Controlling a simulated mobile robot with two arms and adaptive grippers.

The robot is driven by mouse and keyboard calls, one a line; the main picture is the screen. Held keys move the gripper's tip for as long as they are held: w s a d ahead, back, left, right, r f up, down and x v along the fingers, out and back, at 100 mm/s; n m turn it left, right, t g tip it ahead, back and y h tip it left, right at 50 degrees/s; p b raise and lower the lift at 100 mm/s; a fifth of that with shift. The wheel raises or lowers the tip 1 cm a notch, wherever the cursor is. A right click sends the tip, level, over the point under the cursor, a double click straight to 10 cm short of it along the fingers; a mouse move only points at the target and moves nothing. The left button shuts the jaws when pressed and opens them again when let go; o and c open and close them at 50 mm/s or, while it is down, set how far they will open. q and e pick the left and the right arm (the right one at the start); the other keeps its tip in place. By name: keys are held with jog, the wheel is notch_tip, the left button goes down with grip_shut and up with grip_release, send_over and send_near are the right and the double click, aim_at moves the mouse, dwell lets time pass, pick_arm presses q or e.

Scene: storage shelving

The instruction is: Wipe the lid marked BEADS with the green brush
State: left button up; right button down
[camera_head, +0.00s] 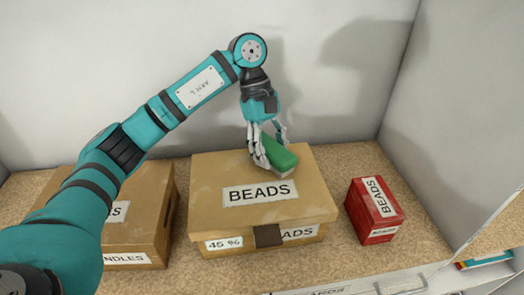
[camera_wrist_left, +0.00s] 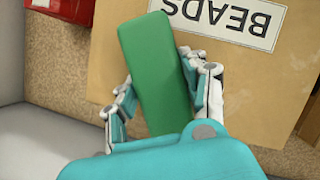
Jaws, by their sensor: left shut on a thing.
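The green brush (camera_head: 279,152) is held in my left gripper (camera_head: 268,150), above or on the back right part of the box lid marked BEADS (camera_head: 225,175). Whether its pale bristles touch the lid, I cannot tell. In the left wrist view the green brush (camera_wrist_left: 155,70) sits between the fingers of my left gripper (camera_wrist_left: 165,90), with the lid's BEADS label (camera_wrist_left: 225,18) beyond it. The lid is tan cardboard and closed, with pale smudges on it. My right gripper is not in view.
A small red box marked BEADS (camera_head: 375,210) stands right of the cardboard box. Another cardboard box (camera_head: 150,210), its label partly hidden by my left arm, stands on the left. White walls close the back and right. Speckled shelf surface (camera_head: 340,160) is bare behind the red box.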

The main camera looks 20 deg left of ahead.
aim_at(224, 171)
pick_arm(q)
jog(key=shift+s+a+f+b, duration=0.1)
jog(key=shift+s+a+b, duration=0.25)
jog(key=shift+a+b, duration=0.25)
jog(key=shift+s+a+f+b, duration=0.1)
jog(key=shift+s+a+b, duration=0.25)
jog(key=shift+s+a, duration=0.35)
jog(key=shift+s+a+b, duration=0.3)
jog(key=shift+s+a, duration=0.1)
jog(key=shift+a, duration=0.5)
jog(key=shift+s+a+b, duration=0.2)
jog(key=shift+s+a, duration=0.15)
jog(key=shift+a, duration=0.25)
jog(key=shift+s+a+b, duration=0.2)
jog(key=shift+s+a, duration=0.15)
jog(key=shift+a, duration=0.2)
jog(key=shift+s+a+b, duration=0.35)
jog(key=shift+s+a, duration=0.1)
jog(key=shift+a, duration=0.25)
jog(key=shift+s+a+r, duration=0.25)
jog(key=shift+s+a, duration=0.3)
jog(key=shift+a, duration=0.25)
jog(key=shift+r, duration=0.15)
notch_tip(224, 171, up, 6)
jog(key=p, duration=0.5)
